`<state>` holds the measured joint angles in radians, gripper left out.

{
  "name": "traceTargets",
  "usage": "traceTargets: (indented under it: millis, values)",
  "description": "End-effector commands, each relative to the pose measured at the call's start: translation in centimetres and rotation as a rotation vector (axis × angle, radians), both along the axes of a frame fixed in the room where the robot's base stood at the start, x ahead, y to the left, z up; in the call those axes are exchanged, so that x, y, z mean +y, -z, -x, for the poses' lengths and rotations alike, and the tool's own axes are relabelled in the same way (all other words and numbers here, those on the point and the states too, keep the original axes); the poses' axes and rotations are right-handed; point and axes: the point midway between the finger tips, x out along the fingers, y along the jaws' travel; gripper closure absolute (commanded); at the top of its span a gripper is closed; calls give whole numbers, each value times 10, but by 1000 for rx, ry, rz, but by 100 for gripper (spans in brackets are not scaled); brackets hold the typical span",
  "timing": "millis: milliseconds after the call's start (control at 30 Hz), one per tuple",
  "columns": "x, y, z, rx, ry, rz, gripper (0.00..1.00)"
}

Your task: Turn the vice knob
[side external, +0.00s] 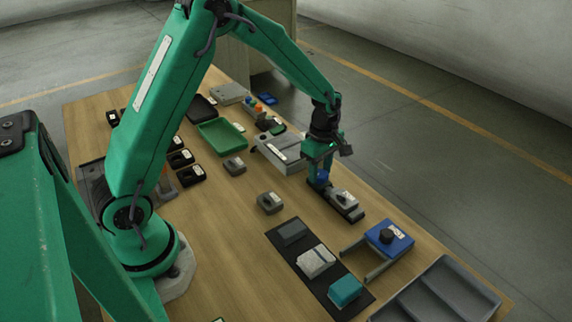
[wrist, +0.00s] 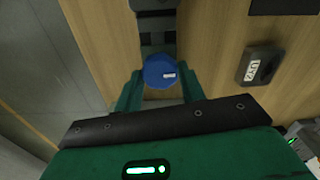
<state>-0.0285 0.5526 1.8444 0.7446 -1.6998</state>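The vice (side external: 346,201) is a grey-jawed block on a dark base near the table's right edge; its dark rail (wrist: 157,40) runs up the wrist view. Contact at the fingertips is hard to tell.
A grey labelled block (wrist: 258,65) lies right of the vice in the wrist view. A blue box with a black knob (side external: 389,238), a grey divided tray (side external: 440,290) and a black mat with several blocks (side external: 318,281) are nearby. A light grey case (side external: 280,153) stands behind my gripper.

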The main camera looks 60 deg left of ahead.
Motion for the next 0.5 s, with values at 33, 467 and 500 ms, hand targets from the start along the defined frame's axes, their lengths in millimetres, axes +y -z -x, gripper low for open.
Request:
traceTargets:
  millis: [33, 467, 500]
  values:
    - [0, 0, 0, 0, 1, 0, 83]
    - [0, 0, 0, 0, 97, 0, 83]
    - [0, 0, 0, 0, 119, 0, 83]
